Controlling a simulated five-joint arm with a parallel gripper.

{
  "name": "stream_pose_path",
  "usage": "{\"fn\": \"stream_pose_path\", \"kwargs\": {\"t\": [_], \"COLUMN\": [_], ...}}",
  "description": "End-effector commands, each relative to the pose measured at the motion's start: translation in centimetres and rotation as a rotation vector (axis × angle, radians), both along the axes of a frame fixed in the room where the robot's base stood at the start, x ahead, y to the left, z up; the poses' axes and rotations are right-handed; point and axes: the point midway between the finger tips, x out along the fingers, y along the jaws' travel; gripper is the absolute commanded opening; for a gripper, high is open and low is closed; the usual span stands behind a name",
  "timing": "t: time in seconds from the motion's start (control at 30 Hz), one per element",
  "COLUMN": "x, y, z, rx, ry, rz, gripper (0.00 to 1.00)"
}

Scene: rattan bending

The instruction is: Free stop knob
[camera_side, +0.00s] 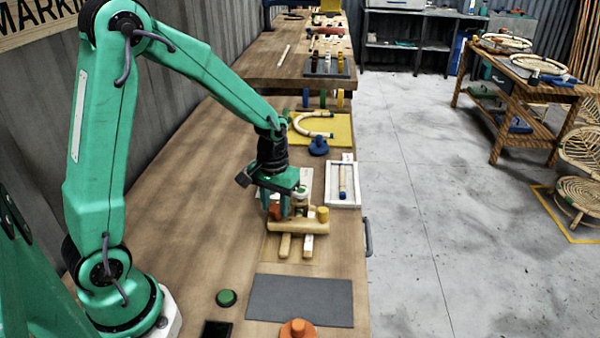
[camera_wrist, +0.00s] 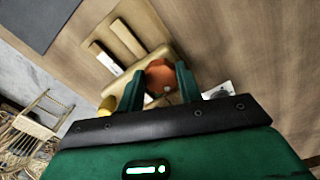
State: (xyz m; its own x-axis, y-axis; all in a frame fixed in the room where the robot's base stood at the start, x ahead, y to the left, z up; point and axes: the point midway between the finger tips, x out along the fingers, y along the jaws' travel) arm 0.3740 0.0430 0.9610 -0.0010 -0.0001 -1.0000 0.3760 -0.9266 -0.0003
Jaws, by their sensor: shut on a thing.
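A wooden jig (camera_side: 298,228) with a thick cross bar and two pale rails stands on the bench. An orange knob (camera_side: 275,212) sits at the left end of its bar; it also shows in the wrist view (camera_wrist: 160,76). My gripper (camera_side: 283,208) points down over that end. In the wrist view its two green fingers (camera_wrist: 160,88) stand on either side of the orange knob and are shut on it. The fingers partly hide the knob in the side view. A yellow peg (camera_side: 322,214) stands at the bar's right end.
A grey mat (camera_side: 300,300), a green button (camera_side: 226,298) and an orange knobbed piece (camera_side: 298,329) lie nearer the camera. A white tray (camera_side: 343,183), a blue knob (camera_side: 318,146) and a yellow board with a bent rod (camera_side: 318,128) lie beyond. The bench left of the jig is clear.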

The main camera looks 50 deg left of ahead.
Motion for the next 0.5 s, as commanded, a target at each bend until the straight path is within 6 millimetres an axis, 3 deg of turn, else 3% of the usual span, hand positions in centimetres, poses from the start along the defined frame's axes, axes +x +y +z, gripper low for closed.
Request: {"fn": "stream_pose_path", "kwargs": {"t": [0.47,0.5], "x": [0.15,0.15], "y": [0.06,0.07], "z": [0.2,0.21], "rx": [0.0,0.0], "ry": [-0.005,-0.005], "rz": [0.025,0.025], "gripper": [0.12,0.37]}}
